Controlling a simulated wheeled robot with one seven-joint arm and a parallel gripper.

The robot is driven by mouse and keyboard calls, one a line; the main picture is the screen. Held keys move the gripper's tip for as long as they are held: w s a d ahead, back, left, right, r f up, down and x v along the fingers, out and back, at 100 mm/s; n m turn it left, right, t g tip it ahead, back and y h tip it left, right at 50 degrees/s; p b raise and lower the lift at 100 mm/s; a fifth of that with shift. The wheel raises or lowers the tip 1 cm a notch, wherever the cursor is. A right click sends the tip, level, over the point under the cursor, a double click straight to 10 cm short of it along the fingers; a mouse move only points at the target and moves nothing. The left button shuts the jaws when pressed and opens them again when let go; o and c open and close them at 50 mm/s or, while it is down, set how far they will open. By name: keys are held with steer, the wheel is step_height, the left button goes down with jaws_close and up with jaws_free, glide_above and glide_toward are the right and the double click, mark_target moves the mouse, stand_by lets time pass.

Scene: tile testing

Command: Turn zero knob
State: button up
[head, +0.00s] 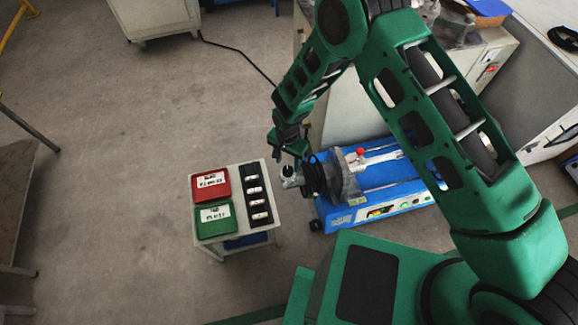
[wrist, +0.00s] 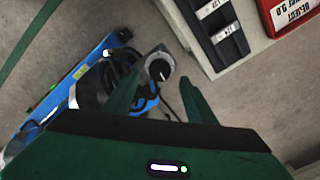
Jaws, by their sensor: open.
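The zero knob (wrist: 159,70) is a black round dial with a white line, set in a silver housing on the end of the blue testing machine (head: 370,184). It also shows as a small dark spot in the head view (head: 287,171). My gripper (wrist: 160,77) is open and empty, with one green finger on each side of the knob in the wrist view. In the head view my gripper (head: 289,152) is just above the knob. I cannot tell how far the fingertips are from it, and no contact shows.
A small table (head: 268,175) stands left of the machine. It carries a red tray (head: 211,184), a green tray (head: 215,219) and a black holder (head: 257,199) with several small pieces. A dark cable (head: 312,175) hangs by the knob.

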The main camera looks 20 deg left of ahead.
mark_target(288, 170)
step_height(288, 170, up, 6)
steer(key=shift+f, duration=0.1)
stand_by(0.4)
